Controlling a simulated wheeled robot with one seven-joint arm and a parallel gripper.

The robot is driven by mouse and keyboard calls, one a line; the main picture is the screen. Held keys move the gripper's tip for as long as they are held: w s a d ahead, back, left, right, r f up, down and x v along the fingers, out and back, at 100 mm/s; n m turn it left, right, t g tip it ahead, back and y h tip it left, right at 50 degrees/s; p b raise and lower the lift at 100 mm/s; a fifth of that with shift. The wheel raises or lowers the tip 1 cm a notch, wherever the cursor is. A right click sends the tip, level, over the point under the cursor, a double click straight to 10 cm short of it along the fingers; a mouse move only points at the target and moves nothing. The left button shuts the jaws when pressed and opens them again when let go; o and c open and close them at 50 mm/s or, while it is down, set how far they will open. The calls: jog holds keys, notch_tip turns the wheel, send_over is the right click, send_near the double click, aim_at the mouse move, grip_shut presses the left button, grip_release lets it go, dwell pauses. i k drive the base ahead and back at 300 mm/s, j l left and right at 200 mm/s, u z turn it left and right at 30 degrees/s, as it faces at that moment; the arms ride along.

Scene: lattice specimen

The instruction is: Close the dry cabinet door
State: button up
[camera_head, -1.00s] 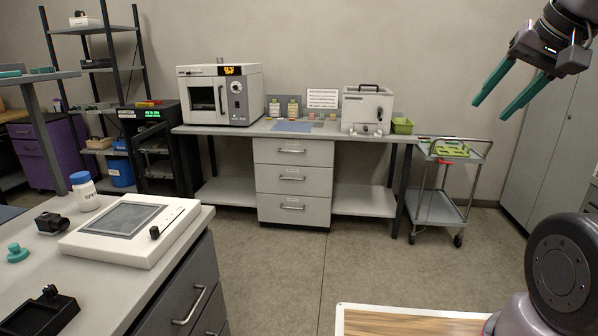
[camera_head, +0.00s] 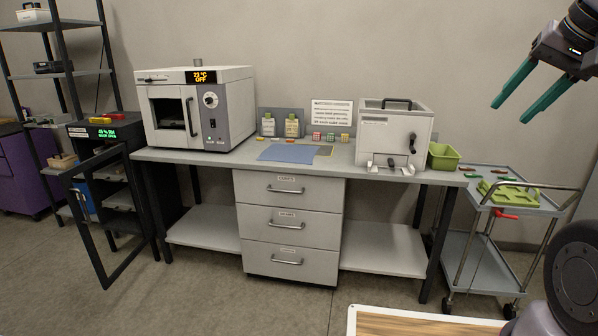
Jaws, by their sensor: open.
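The dry cabinet (camera_head: 107,128) is a black unit with a green display on its upper front, at the left beside the bench. Its door (camera_head: 97,268), a black frame with a clear pane, stands swung open toward me. Shelves show inside the cabinet. My gripper (camera_head: 518,106) is at the upper right with its two teal fingers apart and empty. It is far from the cabinet door, across the picture.
The bench (camera_head: 300,159) carries a white oven (camera_head: 165,105), a grey-white box device (camera_head: 393,140) and a green bin (camera_head: 443,157). A steel trolley (camera_head: 485,262) stands at right. Open floor (camera_head: 200,290) lies before the bench and door.

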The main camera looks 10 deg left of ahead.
aim_at(65, 177)
jog(key=i+u, duration=0.2)
jog(key=i, duration=0.3)
jog(key=i+l+u, duration=0.25)
jog(key=i, duration=0.25)
jog(key=i+u, duration=0.3)
jog(key=u, duration=0.2)
jog(key=i+u, duration=0.25)
jog(key=u, duration=0.2)
jog(key=i+l+u, duration=0.2)
jog(key=u, duration=0.3)
jog(key=i+l+u, duration=0.15)
jog(key=i+u, duration=0.15)
jog(key=i+l+u, duration=0.3)
jog(key=i+j, duration=0.15)
jog(key=j, duration=0.15)
jog(key=i+j, duration=0.15)
jog(key=j, duration=0.15)
jog(key=i+j+z, duration=0.1)
jog(key=j, duration=0.25)
jog(key=i+j, duration=0.2)
jog(key=j, duration=0.1)
